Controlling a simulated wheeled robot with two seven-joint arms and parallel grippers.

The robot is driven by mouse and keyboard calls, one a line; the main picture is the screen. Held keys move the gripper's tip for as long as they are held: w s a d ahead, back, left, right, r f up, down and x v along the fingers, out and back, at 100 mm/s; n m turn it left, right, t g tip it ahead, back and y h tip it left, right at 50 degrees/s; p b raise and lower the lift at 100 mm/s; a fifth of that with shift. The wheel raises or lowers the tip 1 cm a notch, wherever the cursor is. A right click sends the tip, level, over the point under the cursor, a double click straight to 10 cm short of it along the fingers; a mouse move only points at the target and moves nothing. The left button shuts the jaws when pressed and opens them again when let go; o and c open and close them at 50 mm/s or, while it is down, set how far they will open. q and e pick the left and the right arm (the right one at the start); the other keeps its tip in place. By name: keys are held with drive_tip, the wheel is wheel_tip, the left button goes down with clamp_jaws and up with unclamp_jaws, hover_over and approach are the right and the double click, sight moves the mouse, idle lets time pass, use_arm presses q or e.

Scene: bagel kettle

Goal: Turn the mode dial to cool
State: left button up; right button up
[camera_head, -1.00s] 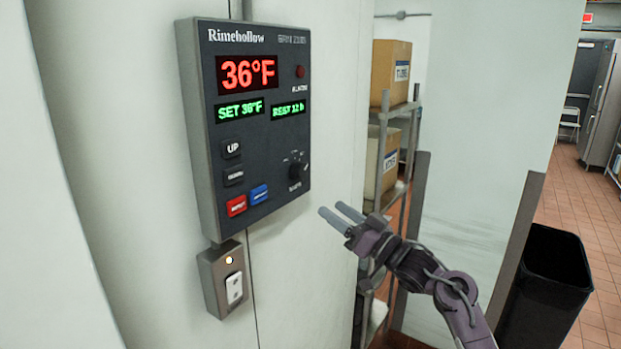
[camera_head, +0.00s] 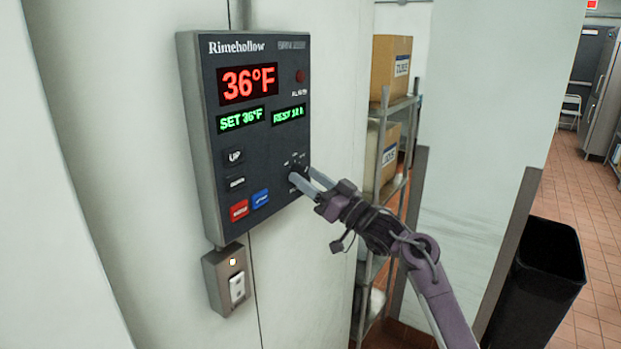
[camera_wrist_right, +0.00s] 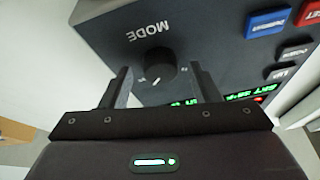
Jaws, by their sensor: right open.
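The mode dial (camera_wrist_right: 155,65) is a round black knob with a white pointer mark, below the word MODE in the right wrist view, which shows the panel upside down. In the head view the dial (camera_head: 297,172) is mostly hidden behind my fingertips. It sits at the lower right of the dark control panel (camera_head: 215,155). My right gripper (camera_head: 303,176) is open at the panel. In the wrist view its fingers (camera_wrist_right: 160,85) stand on either side of the dial, with gaps visible. My left gripper is not in view.
A red button (camera_head: 239,210) and a blue button (camera_head: 260,198) lie left of the dial, below the UP button (camera_head: 235,156). A switch box (camera_head: 227,280) is mounted under the panel. A shelf with boxes (camera_head: 391,75) and a black bin (camera_head: 540,285) stand to the right.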

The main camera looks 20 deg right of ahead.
drive_tip(key=c, duration=1)
drive_tip(key=shift+f+n+b, duration=0.15)
drive_tip(key=shift+n+b, duration=0.15)
drive_tip(key=shift+b, duration=0.15)
drive_tip(key=n+g+y+b, duration=0.1)
drive_tip(key=n+b, duration=0.1)
drive_tip(key=n, duration=0.1)
drive_tip(key=n+g+y+b, duration=0.1)
drive_tip(key=n+b, duration=0.2)
drive_tip(key=shift+w+d+g+b, duration=0.15)
drive_tip(key=shift+g+b, duration=0.15)
drive_tip(key=shift+b, duration=0.05)
drive_tip(key=n+g+y+b, duration=0.1)
drive_tip(key=n, duration=0.2)
drive_tip(key=shift+d+b, duration=0.1)
drive_tip(key=shift+b, duration=0.25)
drive_tip(key=shift+r+n+g+y+b, duration=0.1)
drive_tip(key=shift+n+g+y+b, duration=0.2)
drive_tip(key=shift+n, duration=0.35)
drive_tip(key=shift+r+n+g+b, duration=0.1)
drive_tip(key=shift+n+g, duration=0.3)
drive_tip(key=shift+n, duration=0.55)
drive_tip(key=o, duration=1)
